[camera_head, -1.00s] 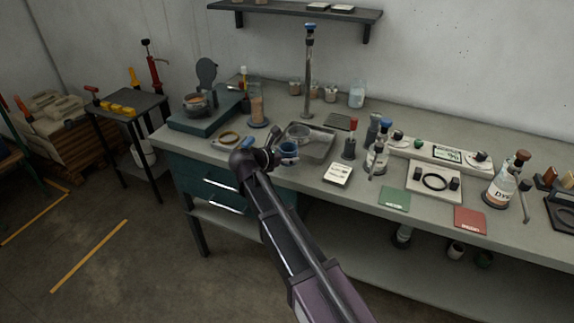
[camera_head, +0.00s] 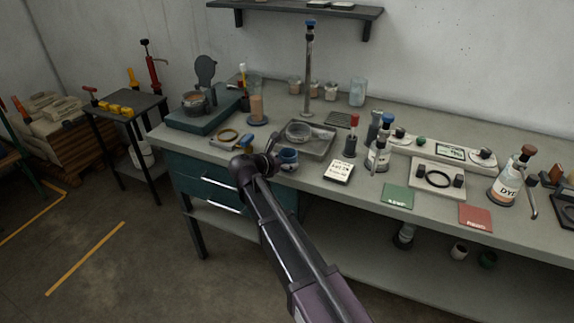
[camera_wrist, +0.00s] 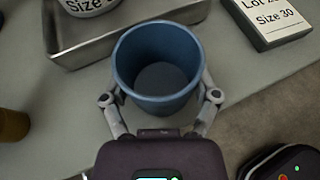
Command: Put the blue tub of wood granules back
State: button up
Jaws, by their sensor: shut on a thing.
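The blue tub (camera_head: 289,160) is at the front of the grey bench, just in front of the metal tray. My gripper (camera_head: 274,160) is shut on it. In the wrist view the tub (camera_wrist: 157,75) is upright, with a finger of my gripper (camera_wrist: 160,98) against each side. Its open mouth faces the camera, and its inside looks plain blue-grey, with no granules visible. I cannot tell whether its base touches the bench.
The metal tray (camera_head: 321,151) holds a pale round dish (camera_head: 298,130) behind the tub. A "Size 30" box (camera_head: 339,172) stands to the right. Bottles, jars and colored cards crowd the bench's right side.

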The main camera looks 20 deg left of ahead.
jog(key=shift+f, duration=0.15)
jog(key=o, duration=1)
jog(key=shift+r, duration=0.25)
jog(key=p+v, duration=0.4)
jog(key=v, duration=0.8)
jog(key=shift+p, duration=0.3)
